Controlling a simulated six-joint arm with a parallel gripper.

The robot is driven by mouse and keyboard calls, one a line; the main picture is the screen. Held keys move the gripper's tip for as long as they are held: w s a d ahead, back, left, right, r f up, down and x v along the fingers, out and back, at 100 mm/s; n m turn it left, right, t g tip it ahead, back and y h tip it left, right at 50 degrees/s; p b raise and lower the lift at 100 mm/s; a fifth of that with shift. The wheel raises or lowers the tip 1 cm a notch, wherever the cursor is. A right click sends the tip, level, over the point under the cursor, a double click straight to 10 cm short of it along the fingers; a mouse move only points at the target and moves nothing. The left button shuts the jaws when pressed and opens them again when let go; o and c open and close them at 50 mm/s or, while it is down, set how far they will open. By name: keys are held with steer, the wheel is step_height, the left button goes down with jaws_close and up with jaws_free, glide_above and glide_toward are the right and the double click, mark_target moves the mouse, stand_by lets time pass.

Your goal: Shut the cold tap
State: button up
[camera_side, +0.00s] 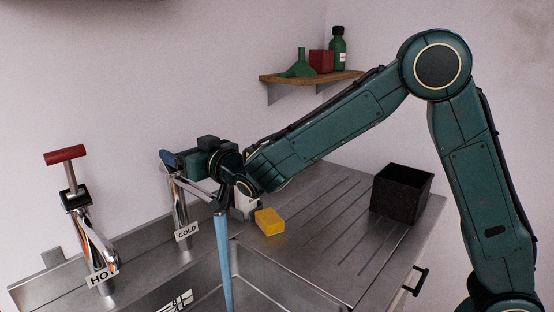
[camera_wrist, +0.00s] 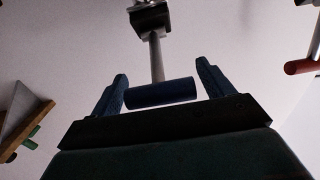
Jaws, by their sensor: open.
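The cold tap (camera_side: 179,212) is chrome, with a COLD label (camera_side: 187,232) and a dark blue bar handle (camera_side: 167,156). A light blue stream (camera_side: 222,258) runs from its spout down into the sink. My gripper (camera_side: 184,160) is at the handle, and its dark body hides part of the tap's top. In the wrist view the blue handle (camera_wrist: 160,92) lies crosswise between the two spread fingers of my gripper (camera_wrist: 161,70), with a small gap visible on each side. A grey stem runs from the handle to a dark block.
The hot tap (camera_side: 88,235) with its red handle (camera_side: 65,154) stands to the left. A yellow sponge (camera_side: 269,222) and a black bin (camera_side: 402,194) are on the drainer (camera_side: 320,225). A wall shelf (camera_side: 345,76) holds a green funnel, a red box and a bottle.

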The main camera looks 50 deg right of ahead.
steer(key=c, duration=1.4)
